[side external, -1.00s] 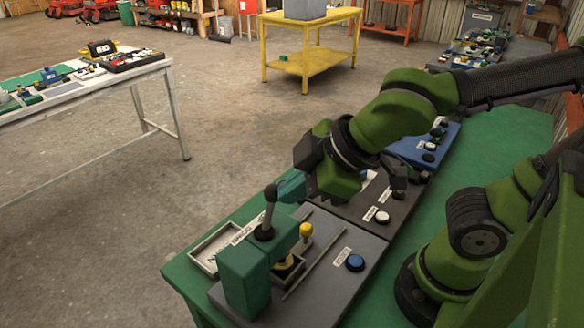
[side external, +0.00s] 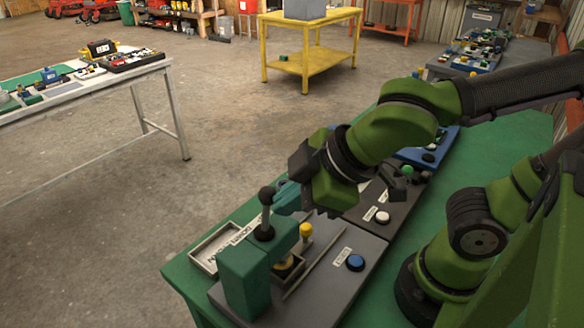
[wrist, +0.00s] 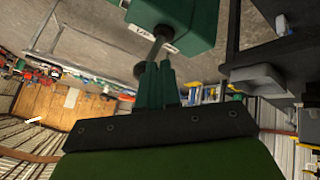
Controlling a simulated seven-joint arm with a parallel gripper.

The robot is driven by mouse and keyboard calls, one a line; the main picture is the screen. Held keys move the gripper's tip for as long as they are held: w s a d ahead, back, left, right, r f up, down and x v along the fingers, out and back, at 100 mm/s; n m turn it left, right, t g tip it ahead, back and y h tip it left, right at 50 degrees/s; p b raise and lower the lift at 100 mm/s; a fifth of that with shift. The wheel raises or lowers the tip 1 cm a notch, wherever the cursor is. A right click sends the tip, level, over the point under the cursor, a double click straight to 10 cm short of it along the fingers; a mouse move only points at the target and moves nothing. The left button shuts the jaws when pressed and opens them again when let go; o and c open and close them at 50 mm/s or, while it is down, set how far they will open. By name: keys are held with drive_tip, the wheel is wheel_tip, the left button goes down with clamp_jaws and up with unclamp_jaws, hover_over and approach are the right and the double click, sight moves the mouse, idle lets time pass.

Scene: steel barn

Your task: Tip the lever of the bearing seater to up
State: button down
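The bearing seater is a green block-shaped press (side external: 243,275) on a grey base plate at the near end of the green bench. Its lever (side external: 265,213) has a dark ball knob and stands nearly upright from a black collar in the side view. My gripper (side external: 281,198) has teal fingers and is just right of the knob, touching or very close. In the wrist view the fingers (wrist: 159,84) are together with nothing visibly between them. The lever (wrist: 156,48) shows just past their tips, its knob partly hidden behind them. A label reading UP (wrist: 146,31) is on the green body.
A grey tray (side external: 205,259) lies to the left, and a dark panel with a white button (side external: 382,217) stands behind.

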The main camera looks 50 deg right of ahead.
drive_tip(key=s+f+v, duration=0.1)
drive_tip(key=v, duration=1.1)
drive_tip(key=w+d+f+m, duration=0.8)
drive_tip(key=w+d+m, duration=0.1)
drive_tip(key=d+m, duration=0.4)
